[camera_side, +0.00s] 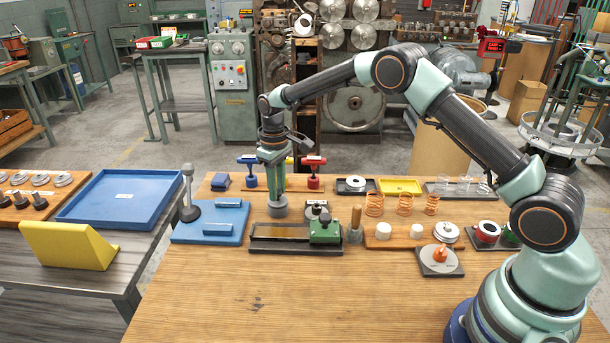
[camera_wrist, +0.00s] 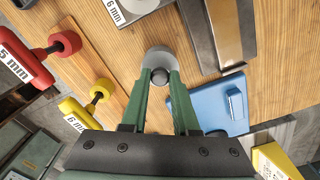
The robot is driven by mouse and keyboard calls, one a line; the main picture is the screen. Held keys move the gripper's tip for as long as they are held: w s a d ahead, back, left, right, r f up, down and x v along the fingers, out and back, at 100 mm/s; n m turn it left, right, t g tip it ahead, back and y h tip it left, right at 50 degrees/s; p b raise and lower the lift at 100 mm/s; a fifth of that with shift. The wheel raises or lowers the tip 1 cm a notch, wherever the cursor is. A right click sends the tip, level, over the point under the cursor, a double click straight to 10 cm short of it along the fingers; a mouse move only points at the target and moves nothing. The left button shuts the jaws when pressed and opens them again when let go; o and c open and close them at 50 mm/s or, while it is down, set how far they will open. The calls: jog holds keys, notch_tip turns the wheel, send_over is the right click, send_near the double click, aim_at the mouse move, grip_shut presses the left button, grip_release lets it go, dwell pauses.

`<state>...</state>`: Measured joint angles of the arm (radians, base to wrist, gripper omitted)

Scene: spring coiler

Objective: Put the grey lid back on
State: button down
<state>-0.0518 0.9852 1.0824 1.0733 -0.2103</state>
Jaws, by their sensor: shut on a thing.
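The grey lid (camera_side: 277,209) is a short round grey piece at the tips of my gripper (camera_side: 275,190), left of the middle of the wooden bench. My gripper points straight down and is shut on it. In the wrist view the lid's round grey top (camera_wrist: 155,57) and darker knob (camera_wrist: 160,76) show between the tips of my green fingers (camera_wrist: 160,85). I cannot tell whether the lid's underside touches the bench or hangs just above it. I cannot make out which container it belongs to.
A blue fixture (camera_side: 212,222) stands close left, and a black tray with a green block (camera_side: 325,231) close right. Red (camera_side: 314,172) and blue (camera_side: 247,172) T-handled tools stand behind. Several copper springs (camera_side: 405,203) stand farther right. The bench front is clear.

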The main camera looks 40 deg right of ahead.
jog(key=shift+f, duration=0.25)
jog(key=c, duration=0.6)
grip_release()
jog(key=o, duration=0.3)
jog(key=shift+r, duration=4.25)
